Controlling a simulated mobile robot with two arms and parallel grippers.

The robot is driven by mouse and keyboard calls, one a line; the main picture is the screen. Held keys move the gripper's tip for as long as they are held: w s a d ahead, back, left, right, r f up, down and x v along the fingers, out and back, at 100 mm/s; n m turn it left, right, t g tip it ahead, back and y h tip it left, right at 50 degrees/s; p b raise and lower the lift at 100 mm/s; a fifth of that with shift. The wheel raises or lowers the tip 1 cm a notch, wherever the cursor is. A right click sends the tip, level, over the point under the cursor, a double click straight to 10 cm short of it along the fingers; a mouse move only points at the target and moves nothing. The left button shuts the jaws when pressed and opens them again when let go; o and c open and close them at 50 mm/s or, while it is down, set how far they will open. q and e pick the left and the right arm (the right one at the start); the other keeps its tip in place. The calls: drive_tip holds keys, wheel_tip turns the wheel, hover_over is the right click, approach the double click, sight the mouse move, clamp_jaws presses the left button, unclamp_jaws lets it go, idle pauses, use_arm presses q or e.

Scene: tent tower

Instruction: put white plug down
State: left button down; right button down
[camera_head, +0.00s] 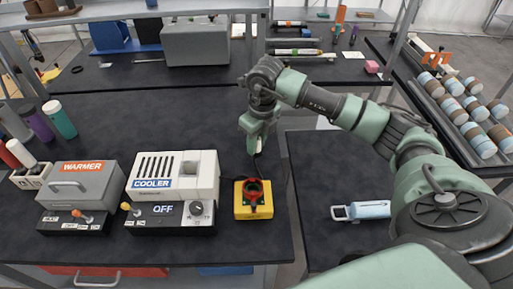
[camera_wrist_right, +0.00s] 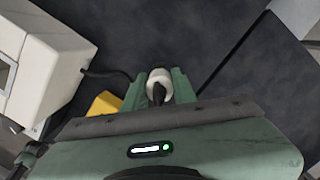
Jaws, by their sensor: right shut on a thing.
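My right gripper (camera_head: 257,150) is over the black table, just behind the yellow box. It is shut on the white plug (camera_wrist_right: 158,76). In the wrist view the plug sits between the two green fingertips, with a dark part toward the palm. A black cord shows beside it, running toward the white cooler. In the head view the plug is mostly hidden by the fingers. I cannot tell whether the plug touches the table. My left gripper is in neither view.
The white cooler (camera_head: 178,175), reading OFF, and the grey warmer (camera_head: 86,184) stand to the left. The yellow box (camera_head: 254,210) with a red part is in front of the gripper. A pale blue bottle (camera_head: 368,210) lies on the right table. The black table (camera_head: 150,115) behind the cooler is clear.

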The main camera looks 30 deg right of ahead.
wheel_tip(320, 180, down, 2)
drive_tip(key=shift+f, duration=0.25)
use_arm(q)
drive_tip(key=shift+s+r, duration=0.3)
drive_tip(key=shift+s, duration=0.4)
use_arm(e)
drive_tip(key=shift+f, duration=0.25)
drive_tip(key=shift+f, duration=0.2)
drive_tip(key=c, duration=1.1)
unclamp_jaws()
drive_tip(key=shift+c, duration=0.2)
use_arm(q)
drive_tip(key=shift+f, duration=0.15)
use_arm(e)
drive_tip(key=shift+r, duration=0.15)
